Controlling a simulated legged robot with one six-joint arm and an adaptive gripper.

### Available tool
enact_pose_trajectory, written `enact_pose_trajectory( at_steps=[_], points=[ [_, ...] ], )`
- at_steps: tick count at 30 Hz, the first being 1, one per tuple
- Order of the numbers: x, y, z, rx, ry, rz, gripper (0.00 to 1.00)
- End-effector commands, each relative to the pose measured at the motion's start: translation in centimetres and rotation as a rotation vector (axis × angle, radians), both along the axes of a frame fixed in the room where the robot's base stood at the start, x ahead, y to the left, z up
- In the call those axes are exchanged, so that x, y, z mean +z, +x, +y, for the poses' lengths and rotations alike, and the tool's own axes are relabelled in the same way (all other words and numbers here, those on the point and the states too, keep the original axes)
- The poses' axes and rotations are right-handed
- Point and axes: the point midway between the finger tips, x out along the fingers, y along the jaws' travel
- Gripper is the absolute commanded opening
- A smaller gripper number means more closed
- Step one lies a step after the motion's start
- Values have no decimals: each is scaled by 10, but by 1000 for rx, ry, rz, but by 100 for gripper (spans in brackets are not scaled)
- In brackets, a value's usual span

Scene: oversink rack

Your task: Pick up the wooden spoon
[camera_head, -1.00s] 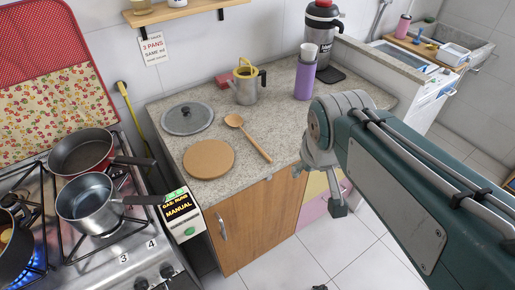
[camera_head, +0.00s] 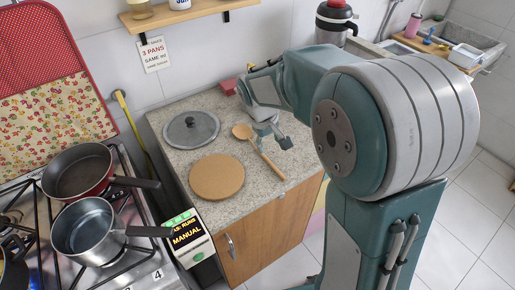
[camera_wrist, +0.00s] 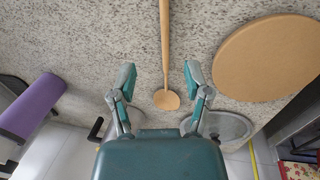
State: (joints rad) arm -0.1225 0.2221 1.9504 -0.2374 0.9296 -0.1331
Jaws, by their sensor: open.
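The wooden spoon (camera_head: 271,165) lies on the speckled counter, its bowl toward the wall and its handle toward the counter's front edge. In the head view my gripper (camera_head: 272,141) is over the spoon and hides part of its neck. In the wrist view my gripper (camera_wrist: 159,74) is open and empty, with the spoon (camera_wrist: 165,50) between its two fingers. The handle runs up out of that view and the bowl shows lower down. The fingers appear above the counter, apart from the spoon.
A round cork-coloured board (camera_head: 217,177) and a glass lid (camera_head: 191,130) lie left of the spoon. Pans (camera_head: 88,229) sit on the stove at left. My arm hides the counter's right side.

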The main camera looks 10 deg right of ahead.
Motion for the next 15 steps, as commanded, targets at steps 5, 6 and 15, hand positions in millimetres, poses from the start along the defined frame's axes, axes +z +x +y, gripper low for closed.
enact_pose_trajectory(
  at_steps=[5,6,15],
  points=[
    [-30,1,-6,-2,-1,4,62],
    [-34,2,-6,-2,-1,3,62],
    [-67,1,-8,-1,0,5,62]
  ],
)
